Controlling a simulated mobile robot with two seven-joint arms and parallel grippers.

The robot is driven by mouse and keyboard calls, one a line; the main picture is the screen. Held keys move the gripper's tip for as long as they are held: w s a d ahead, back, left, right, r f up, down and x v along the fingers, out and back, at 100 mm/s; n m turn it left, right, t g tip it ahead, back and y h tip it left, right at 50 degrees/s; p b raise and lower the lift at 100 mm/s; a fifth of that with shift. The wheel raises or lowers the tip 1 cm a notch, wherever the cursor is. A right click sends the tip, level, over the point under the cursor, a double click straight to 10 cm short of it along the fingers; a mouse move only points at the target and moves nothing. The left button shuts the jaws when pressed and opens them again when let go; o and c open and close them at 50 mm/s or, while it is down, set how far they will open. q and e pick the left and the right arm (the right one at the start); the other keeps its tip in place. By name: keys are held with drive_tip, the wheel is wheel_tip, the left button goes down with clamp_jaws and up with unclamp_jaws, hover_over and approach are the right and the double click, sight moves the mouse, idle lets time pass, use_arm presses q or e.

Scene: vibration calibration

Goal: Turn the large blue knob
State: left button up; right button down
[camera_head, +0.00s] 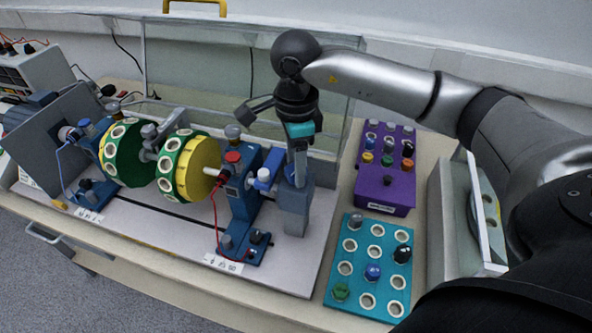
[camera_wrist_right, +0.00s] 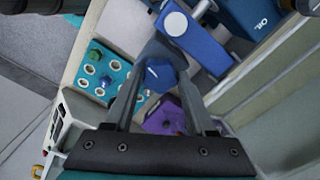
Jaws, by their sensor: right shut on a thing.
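The large blue knob (camera_wrist_right: 160,77) sits between the fingertips of my right gripper (camera_wrist_right: 163,82) in the right wrist view. The fingers are closed on its sides. In the head view my right gripper (camera_head: 297,172) points straight down over a blue-grey upright block (camera_head: 294,212) at the right end of the rotor rig, and its fingers largely hide the knob. The knob's turn angle cannot be told. My left gripper is not in view.
The rig's green and yellow discs (camera_head: 190,168) stand left of the gripper, beside a blue bearing stand (camera_head: 241,200) with a red cable. A purple box (camera_head: 384,190) and a teal knob tray (camera_head: 340,294) lie to the right. A clear panel stands behind.

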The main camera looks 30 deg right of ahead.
drive_tip(key=n+b, duration=0.3)
drive_tip(key=n, duration=0.1)
drive_tip(key=shift+f+n, duration=0.1)
drive_tip(key=shift+n, duration=0.2)
drive_tip(key=shift+n+b, duration=1.1)
drive_tip(key=shift+n, duration=0.8)
drive_tip(key=shift+c, duration=1.1)
unclamp_jaws()
wheel_tip(320, 180, up, 16)
drive_tip(key=p, duration=0.3)
drive_tip(key=shift+f+p, duration=0.25)
drive_tip(key=shift+p, duration=0.1)
